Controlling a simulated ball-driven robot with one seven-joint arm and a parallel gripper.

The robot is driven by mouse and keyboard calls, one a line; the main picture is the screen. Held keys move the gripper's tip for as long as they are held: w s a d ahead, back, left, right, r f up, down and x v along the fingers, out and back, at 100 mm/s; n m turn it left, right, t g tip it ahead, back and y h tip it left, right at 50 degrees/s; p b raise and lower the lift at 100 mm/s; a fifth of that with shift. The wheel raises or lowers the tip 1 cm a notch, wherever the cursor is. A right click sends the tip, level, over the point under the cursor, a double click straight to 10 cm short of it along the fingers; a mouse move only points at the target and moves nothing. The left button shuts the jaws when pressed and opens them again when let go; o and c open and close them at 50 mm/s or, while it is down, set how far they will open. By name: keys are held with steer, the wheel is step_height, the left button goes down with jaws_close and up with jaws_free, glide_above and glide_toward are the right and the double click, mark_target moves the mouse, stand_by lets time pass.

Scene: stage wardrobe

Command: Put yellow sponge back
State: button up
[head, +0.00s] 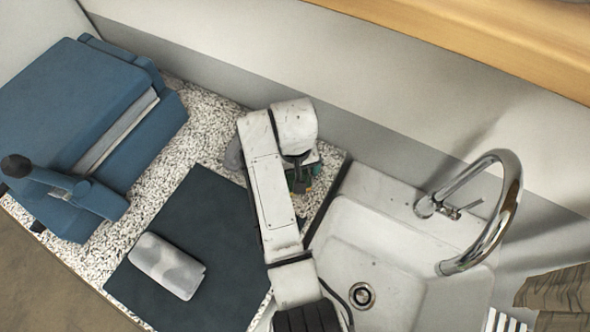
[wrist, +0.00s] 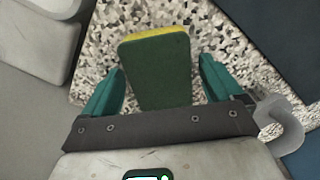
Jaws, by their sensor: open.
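The yellow sponge (wrist: 157,70) lies on the speckled counter, its dark green scouring face up and a yellow edge showing at the far side in the wrist view. My gripper (wrist: 162,82) is open, with one teal finger on each side of the sponge and a gap to each. In the head view my gripper (head: 300,178) points down at the counter just left of the sink, and my arm hides most of the sponge there. I cannot tell how high the fingers are above the counter.
The white sink (head: 385,245) with a chrome tap (head: 500,215) is right of my arm. A dark mat (head: 185,235) with a rolled grey cloth (head: 167,265) lies left. A grey curved handle (wrist: 287,122) is close beside my gripper.

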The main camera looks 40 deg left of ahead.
steer(key=shift+r, duration=0.1)
step_height(320, 180, up, 12)
steer(key=shift+p, duration=0.45)
stand_by(0.3)
